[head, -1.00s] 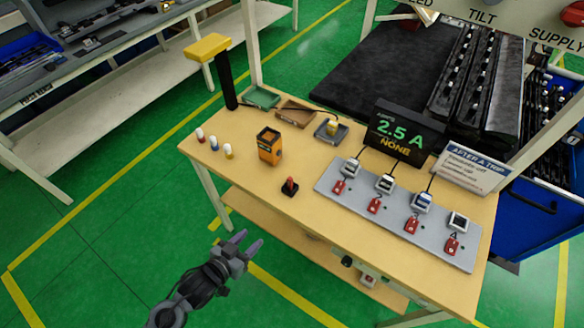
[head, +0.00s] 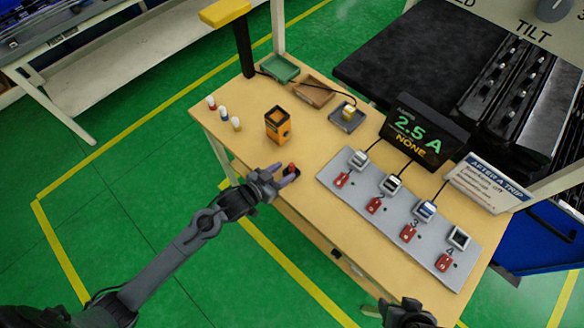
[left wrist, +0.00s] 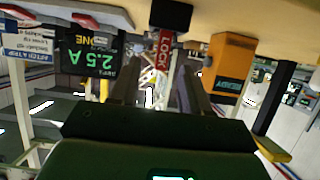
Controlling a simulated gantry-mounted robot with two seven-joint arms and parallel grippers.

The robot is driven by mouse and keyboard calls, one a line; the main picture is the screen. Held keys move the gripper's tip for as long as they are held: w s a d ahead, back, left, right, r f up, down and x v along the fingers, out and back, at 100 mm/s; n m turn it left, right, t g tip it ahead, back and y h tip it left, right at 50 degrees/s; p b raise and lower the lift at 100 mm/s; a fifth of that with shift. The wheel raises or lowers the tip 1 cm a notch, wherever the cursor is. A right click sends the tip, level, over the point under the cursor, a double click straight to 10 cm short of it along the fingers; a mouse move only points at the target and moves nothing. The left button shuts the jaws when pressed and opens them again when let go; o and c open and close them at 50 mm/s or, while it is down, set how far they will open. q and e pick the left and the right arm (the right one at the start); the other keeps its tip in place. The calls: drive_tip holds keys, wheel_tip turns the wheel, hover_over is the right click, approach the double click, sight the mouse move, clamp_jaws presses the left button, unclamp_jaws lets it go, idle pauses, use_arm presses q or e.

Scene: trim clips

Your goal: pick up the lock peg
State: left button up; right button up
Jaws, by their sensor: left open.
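The lock peg (head: 292,168) is a small red peg in a black base near the front edge of the wooden bench. In the left wrist view the red peg (left wrist: 164,50) shows the word LOCK and appears upside down, in line with the gap between my fingers. My left gripper (head: 286,175) is open and empty, with its fingertips right at the peg. I cannot tell whether they touch it. Part of my right arm's end (head: 405,314) shows at the bottom edge; its fingers are not clear.
An orange box (head: 278,126) stands behind the peg. A grey panel (head: 393,252) with several red tags and switches lies to the right, below a display (head: 424,130) reading 2.5 A NONE. Several small capped pegs (head: 223,113) stand at the left. Trays (head: 280,68) sit at the back.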

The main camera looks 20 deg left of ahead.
sight(290, 168)
use_arm(q)
drive_tip(key=shift+x, duration=2.75)
drive_tip(key=shift+a+f, duration=0.1)
drive_tip(key=shift+f, duration=0.05)
clamp_jaws()
